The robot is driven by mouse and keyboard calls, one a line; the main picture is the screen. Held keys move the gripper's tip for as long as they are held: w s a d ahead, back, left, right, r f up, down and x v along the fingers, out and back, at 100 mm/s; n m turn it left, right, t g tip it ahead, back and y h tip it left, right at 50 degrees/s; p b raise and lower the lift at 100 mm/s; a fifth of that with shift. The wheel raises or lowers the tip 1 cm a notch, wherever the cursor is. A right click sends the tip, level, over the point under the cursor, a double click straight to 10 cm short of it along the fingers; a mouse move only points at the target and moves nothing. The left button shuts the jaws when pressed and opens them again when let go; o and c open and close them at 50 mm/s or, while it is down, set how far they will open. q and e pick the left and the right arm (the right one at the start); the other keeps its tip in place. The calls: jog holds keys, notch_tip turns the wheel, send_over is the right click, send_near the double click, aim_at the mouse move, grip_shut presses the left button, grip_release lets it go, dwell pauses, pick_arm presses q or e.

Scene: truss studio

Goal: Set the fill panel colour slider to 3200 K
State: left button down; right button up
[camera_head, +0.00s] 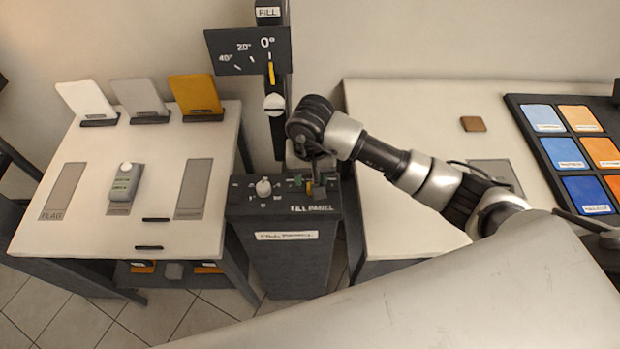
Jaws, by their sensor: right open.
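The fill panel (283,207) is a dark box on a pedestal between two tables, with "FILL PANEL" lettered on its top. A white knob (264,188) stands on its left part. My right gripper (312,186) points down over the right part of the panel, at green and yellow-orange marks (309,187). It is open. The gripper and wrist cover the colour slider's place, so I cannot tell its setting or whether the fingers touch it. My left gripper is not in view.
The left table (75,230) holds white, grey and orange cards and a small grey device (126,182). A dark post with an angle dial (248,51) rises behind the panel. The right table (400,110) bears a brown block (473,124) and a swatch tray (530,127).

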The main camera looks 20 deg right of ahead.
jog(key=shift+w+f+p, duration=0.1)
jog(key=shift+f+p, duration=0.3)
jog(key=shift+f, duration=1.7)
grip_shut()
